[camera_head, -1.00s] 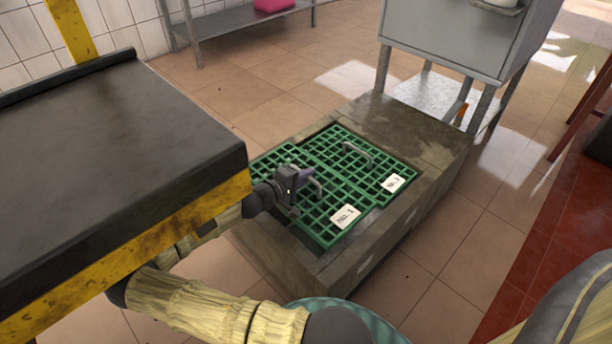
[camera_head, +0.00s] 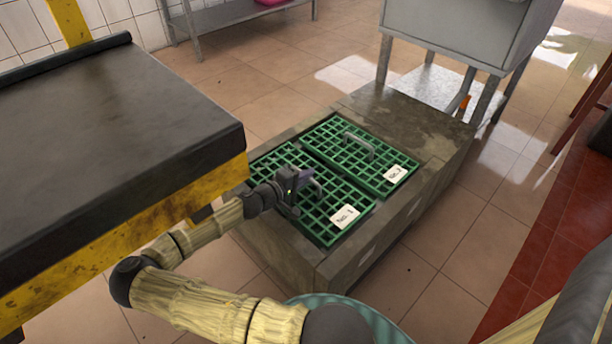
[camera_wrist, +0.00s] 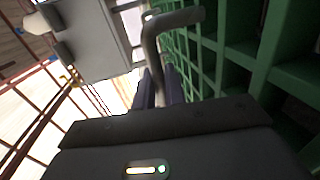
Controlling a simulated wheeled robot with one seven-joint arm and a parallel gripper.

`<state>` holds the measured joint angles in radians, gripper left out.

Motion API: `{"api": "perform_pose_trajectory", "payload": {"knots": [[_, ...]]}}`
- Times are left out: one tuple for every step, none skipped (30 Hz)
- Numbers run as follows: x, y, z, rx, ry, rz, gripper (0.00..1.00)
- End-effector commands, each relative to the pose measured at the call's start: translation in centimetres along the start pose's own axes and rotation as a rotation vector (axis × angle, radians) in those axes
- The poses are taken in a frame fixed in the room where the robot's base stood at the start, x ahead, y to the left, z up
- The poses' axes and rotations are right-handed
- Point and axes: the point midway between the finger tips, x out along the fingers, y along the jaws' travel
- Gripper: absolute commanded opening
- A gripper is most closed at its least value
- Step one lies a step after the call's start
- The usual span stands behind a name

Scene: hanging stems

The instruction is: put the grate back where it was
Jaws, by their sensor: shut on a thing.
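The green grate labelled No. 1 (camera_head: 318,226) lies about flat at the near side of the concrete block, and it fills the right of the wrist view (camera_wrist: 285,75). My gripper (camera_head: 306,179) is shut on its grey handle (camera_head: 317,187), which rises between the fingers in the wrist view (camera_wrist: 155,45). The second green grate, No. 2 (camera_head: 345,148), lies beside it with its own handle (camera_head: 357,143). A narrow dark gap runs between the grates. The left corner of grate No. 1 is partly hidden by the dark tabletop and my arm. I cannot tell whether its every edge is seated.
The concrete block (camera_head: 410,135) surrounds the grates. A grey metal cabinet on legs (camera_head: 450,35) stands behind. Tiled floor at the right (camera_head: 450,230) is clear.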

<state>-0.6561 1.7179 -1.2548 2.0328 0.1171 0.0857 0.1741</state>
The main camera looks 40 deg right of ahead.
Motion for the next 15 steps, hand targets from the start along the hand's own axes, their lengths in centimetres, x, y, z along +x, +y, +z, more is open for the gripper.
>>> {"api": "perform_pose_trajectory", "payload": {"knots": [[-0.03,0.27,-0.01,0.002,0.0,0.003,0.0],[-0.03,0.27,-0.01,0.002,0.0,0.003,0.0],[-0.03,0.25,-0.02,0.002,0.0,0.003,0.0],[-0.02,0.19,-0.02,0.002,0.0,0.003,0.0],[-0.01,0.11,-0.02,0.002,0.0,0.003,0.0],[0.01,0.02,-0.02,0.002,0.0,0.003,0.0],[0.02,-0.04,-0.03,0.002,0.0,0.003,0.0],[0.03,-0.11,-0.03,0.002,0.0,0.003,0.0],[0.05,-0.19,-0.03,0.002,0.0,0.003,0.0],[0.06,-0.25,-0.03,0.002,0.0,0.003,0.0],[0.07,-0.31,-0.03,0.002,0.0,0.003,0.0],[0.08,-0.39,-0.04,0.002,0.0,0.003,0.0],[0.09,-0.45,-0.04,0.002,0.0,0.003,0.0],[0.11,-0.51,-0.04,0.002,0.0,0.003,0.0],[0.12,-0.59,-0.04,0.002,0.0,0.003,0.0]]}}
